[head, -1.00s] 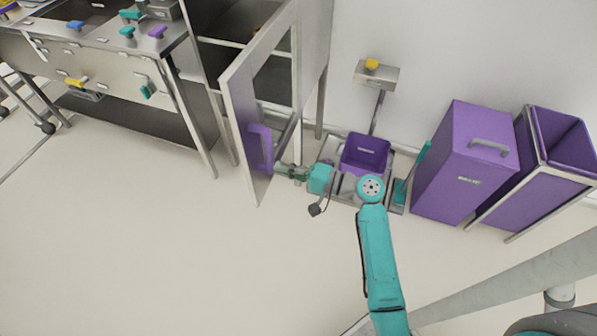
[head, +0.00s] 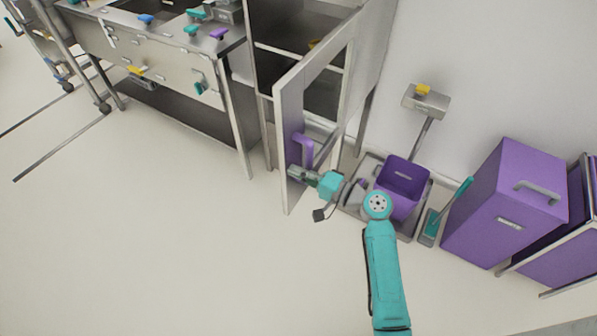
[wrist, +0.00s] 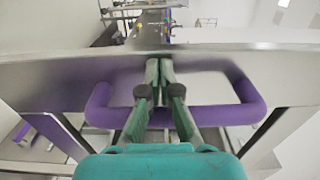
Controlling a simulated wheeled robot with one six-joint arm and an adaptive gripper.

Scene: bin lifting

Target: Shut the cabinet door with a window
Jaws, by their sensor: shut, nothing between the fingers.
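The cabinet door (head: 290,150) with a window opening stands open, swung out from the tall metal cabinet (head: 262,60). Its purple handle (head: 303,150) is on the door's frame near the free edge. My gripper (head: 296,172) is at the door, overlapping the frame just below the handle in the head view. In the wrist view, my gripper's fingers (wrist: 160,72) are together and empty. They cross the purple handle bar (wrist: 215,114) and point at the metal door frame (wrist: 230,70). I cannot tell whether they touch it.
A metal table with drawers (head: 160,60) stands left of the cabinet. A purple bin (head: 402,180) on a pedal stand and a closed purple bin (head: 505,205) are at right. The floor (head: 150,240) at front left is clear.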

